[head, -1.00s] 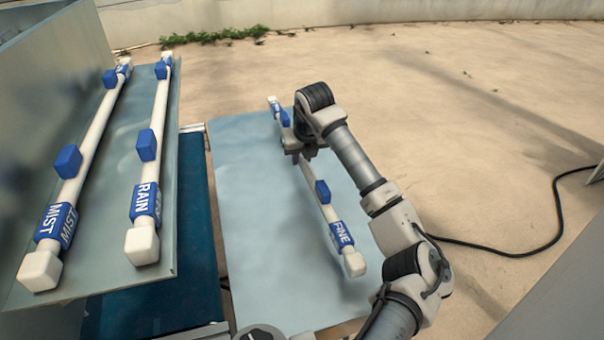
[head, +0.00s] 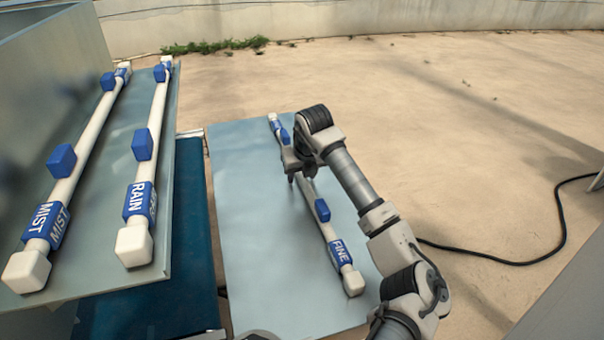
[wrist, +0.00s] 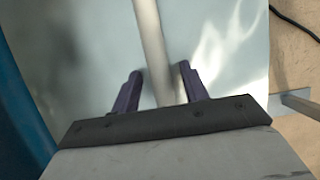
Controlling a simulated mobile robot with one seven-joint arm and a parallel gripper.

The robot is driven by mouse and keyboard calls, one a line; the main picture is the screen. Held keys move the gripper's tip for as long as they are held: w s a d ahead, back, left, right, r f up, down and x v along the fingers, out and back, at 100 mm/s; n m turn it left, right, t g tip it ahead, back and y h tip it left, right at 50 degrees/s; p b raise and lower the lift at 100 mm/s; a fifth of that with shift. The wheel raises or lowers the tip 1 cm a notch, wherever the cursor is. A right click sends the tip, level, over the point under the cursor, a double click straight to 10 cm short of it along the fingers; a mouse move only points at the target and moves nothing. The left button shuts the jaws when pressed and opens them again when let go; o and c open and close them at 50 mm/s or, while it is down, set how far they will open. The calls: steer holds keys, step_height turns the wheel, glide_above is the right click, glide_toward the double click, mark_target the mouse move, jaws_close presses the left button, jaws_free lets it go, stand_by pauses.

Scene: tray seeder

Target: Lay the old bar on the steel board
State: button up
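The old bar, a white bar marked FINE (head: 330,228) with blue blocks along it, lies lengthwise on the pale blue-grey steel board (head: 250,220). My gripper (head: 302,176) is low over the bar's middle, from above. In the wrist view its two dark fingers (wrist: 161,68) stand apart, one on each side of the white bar (wrist: 150,30), with slim gaps showing. It looks open around the bar. My gripper hides part of the bar's upper half in the head view.
Two similar bars, MIST (head: 86,138) and RAIN (head: 155,112), lie on a tilted metal shelf (head: 110,165) at the left. A dark blue surface (head: 190,230) lies between shelf and board. A black cable (head: 530,258) runs over the floor at right.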

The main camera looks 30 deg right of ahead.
steer(key=shift+r, duration=0.1)
steer(key=b+v, duration=0.1)
steer(key=v, duration=1.1)
